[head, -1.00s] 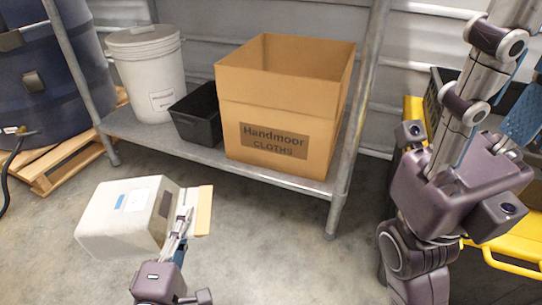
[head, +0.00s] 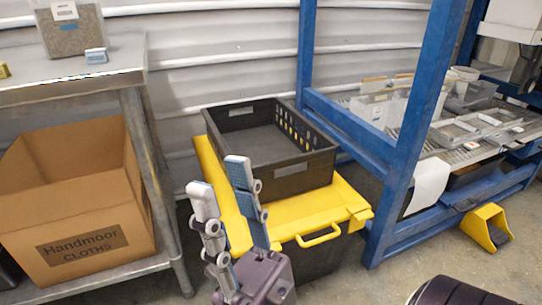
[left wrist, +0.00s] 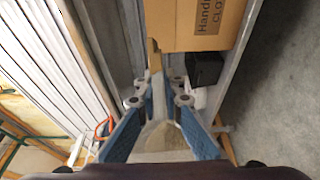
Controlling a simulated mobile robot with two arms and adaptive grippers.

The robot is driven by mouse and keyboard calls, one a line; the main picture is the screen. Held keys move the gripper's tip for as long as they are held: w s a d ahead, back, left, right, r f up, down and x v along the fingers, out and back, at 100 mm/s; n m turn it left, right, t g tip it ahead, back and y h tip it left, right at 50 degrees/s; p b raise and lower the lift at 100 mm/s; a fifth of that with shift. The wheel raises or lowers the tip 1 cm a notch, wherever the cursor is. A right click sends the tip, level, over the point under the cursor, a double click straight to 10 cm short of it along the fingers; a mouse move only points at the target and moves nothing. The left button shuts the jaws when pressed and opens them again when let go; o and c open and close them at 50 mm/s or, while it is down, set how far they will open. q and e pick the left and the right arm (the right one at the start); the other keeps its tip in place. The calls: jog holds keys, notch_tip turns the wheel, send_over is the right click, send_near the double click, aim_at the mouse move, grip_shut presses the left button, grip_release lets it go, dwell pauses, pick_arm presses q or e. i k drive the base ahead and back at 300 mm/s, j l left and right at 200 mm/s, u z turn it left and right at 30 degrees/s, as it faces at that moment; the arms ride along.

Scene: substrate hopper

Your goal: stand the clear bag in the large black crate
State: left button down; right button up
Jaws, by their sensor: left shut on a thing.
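The large black crate (head: 300,178) stands upright on a yellow lid at the middle of the head view. Its visible floor is bare. My right gripper (head: 217,175) points up in front of the crate's left side, fingers apart and empty. My left gripper (left wrist: 160,108) shows only in the left wrist view. It is shut on what I take to be the clear bag (left wrist: 165,138), whose brownish-grey surface shows between the fingers. Most of the bag is hidden or outside the frame.
A yellow-lidded box (head: 345,205) supports the crate. A blue frame (head: 405,130) rises at right. A cardboard carton (head: 75,220) stands on the left shelf. Another grey-filled pack (head: 75,35) stands on the steel table.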

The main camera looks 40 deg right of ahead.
aim_at(277, 175)
jog(key=z, duration=1.15)
jog(key=i+l, duration=0.15)
jog(key=l, duration=0.25)
jog(key=i+l+z, duration=0.15)
jog(key=l, duration=0.25)
jog(key=i+l, duration=0.1)
jog(key=l, duration=0.3)
jog(key=i+l+z, duration=0.15)
jog(key=l, duration=0.25)
